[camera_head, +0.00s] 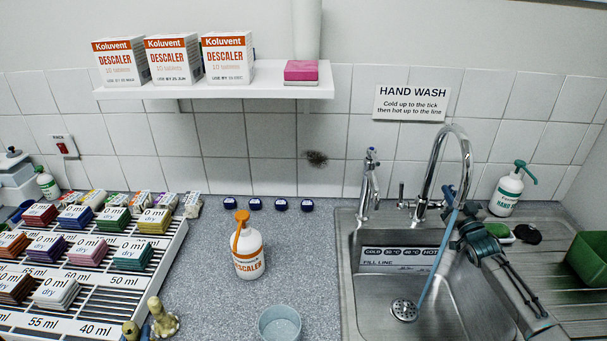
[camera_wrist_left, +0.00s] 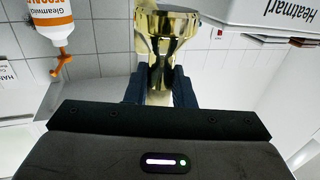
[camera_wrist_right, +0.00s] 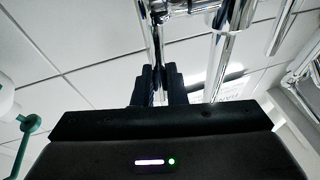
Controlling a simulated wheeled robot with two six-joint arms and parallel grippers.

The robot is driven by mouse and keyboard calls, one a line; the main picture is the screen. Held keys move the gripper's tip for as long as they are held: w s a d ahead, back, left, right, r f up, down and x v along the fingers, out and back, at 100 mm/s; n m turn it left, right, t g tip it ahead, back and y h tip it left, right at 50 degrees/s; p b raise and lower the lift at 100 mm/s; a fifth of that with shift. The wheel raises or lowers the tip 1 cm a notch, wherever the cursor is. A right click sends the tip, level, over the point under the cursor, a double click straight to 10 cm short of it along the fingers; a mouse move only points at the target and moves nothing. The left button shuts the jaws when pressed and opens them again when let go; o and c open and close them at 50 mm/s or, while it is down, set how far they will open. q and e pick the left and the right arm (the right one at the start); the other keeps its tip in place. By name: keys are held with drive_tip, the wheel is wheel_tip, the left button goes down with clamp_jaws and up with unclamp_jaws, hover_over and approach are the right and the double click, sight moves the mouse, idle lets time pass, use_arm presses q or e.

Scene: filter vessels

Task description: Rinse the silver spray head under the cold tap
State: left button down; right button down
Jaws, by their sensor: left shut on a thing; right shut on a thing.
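A round, perforated silver disc (camera_head: 405,310) lies on the sink floor; I cannot tell whether it is the spray head or the drain. The chrome swan-neck tap (camera_head: 436,145) stands behind the sink, and a pale blue stream (camera_head: 436,265) falls into the basin. My right gripper (camera_wrist_right: 158,85) is shut on a thin chrome rod (camera_wrist_right: 157,45), apparently a tap lever; in the head view my right gripper (camera_head: 449,195) is beside the tap. My left gripper (camera_wrist_left: 160,90) is shut on a brass, waisted piece (camera_wrist_left: 162,45); its lower-left counterpart (camera_head: 165,320) may be the same piece.
A slatted rack (camera_head: 165,265) with several packets fills the left. A hand-wash bottle (camera_head: 507,190) stands behind the drainer. A small tap (camera_head: 368,185) is at the sink's back left.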

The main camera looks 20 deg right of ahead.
drive_tip(key=shift+f, duration=0.2)
drive_tip(key=c, duration=1.6)
unclamp_jaws()
drive_tip(key=shift+w, duration=0.15)
drive_tip(key=shift+o, duration=0.2)
drive_tip(key=v, duration=0.7)
drive_tip(key=shift+s, duration=0.25)
drive_tip(key=shift+a, duration=0.1)
